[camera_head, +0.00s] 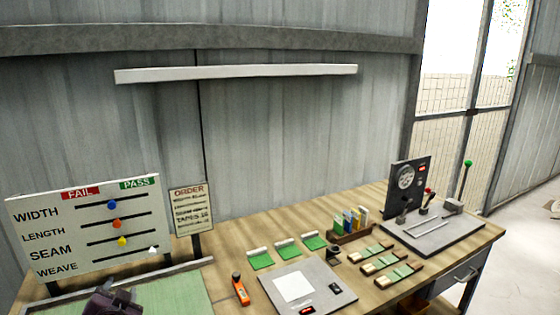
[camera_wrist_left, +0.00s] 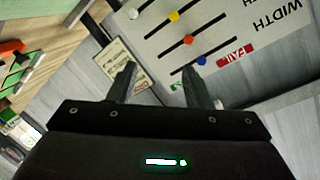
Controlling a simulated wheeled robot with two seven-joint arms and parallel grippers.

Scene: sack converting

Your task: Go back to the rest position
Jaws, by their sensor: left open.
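My left gripper (camera_head: 112,300) shows at the bottom left of the head view, over the green mat (camera_head: 175,292) in front of the pass/fail board (camera_head: 85,225). In the left wrist view its two fingers (camera_wrist_left: 160,88) are apart with nothing between them. Beyond the fingers, the wrist view shows the order sign (camera_wrist_left: 125,62) and the board (camera_wrist_left: 215,30) upside down. The board carries blue, orange, yellow and white sliders. My right gripper is not seen in either view.
The wooden bench (camera_head: 245,225) holds an orange-and-black tool (camera_head: 240,289), a grey plate with a white square (camera_head: 293,287), green swatches (camera_head: 261,259), a row of small books (camera_head: 350,221) and a gauge panel (camera_head: 406,189) with levers at the right. A wall stands behind.

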